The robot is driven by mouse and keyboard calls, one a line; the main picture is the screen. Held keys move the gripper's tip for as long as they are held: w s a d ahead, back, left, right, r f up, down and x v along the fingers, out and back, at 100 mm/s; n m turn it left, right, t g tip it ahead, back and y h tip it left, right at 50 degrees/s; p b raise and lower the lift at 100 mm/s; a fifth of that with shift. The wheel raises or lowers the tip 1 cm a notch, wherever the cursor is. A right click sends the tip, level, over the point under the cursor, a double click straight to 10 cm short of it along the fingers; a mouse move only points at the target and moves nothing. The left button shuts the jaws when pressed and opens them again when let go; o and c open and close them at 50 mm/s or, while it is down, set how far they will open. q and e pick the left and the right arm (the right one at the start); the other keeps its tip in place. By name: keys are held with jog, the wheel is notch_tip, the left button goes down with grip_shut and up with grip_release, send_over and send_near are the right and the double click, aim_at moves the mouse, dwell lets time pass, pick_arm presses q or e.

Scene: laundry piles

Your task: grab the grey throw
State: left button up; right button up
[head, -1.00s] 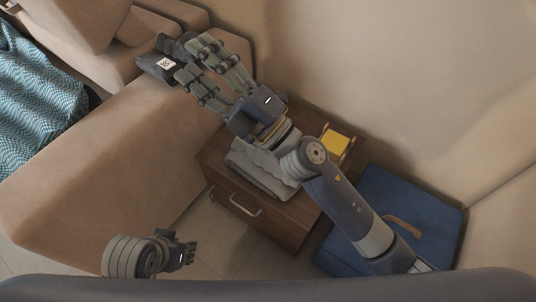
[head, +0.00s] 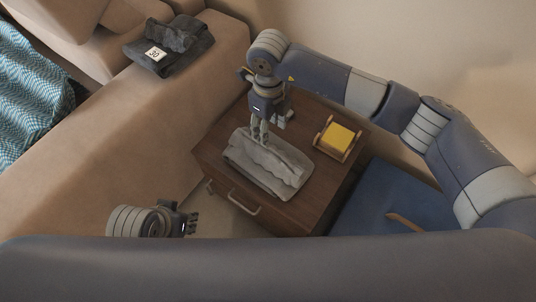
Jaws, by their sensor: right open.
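A folded light grey throw (head: 270,165) lies on top of the wooden cabinet, with a wavy fold along its upper side. My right gripper (head: 265,137) points down over the throw's upper edge, open. Its fingertips are at or just above the cloth; I cannot tell if they touch. My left gripper (head: 190,222) is low at the left, near the floor in front of the cabinet, and small in view. I cannot tell whether its fingers are open.
The wooden cabinet (head: 220,163) also bears a yellow block of paper in a wooden holder (head: 338,140). A dark grey folded cloth with a numbered tag (head: 172,43) lies on the sofa arm (head: 120,130). A blue box (head: 385,205) stands right of the cabinet.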

send_over(268, 150)
notch_tip(268, 150, down, 4)
jog(key=shift+d+f+b, duration=0.15)
jog(key=shift+b, duration=0.2)
notch_tip(268, 150, down, 6)
jog(key=shift+f+b, duration=0.1)
jog(key=shift+b, duration=0.6)
grip_shut()
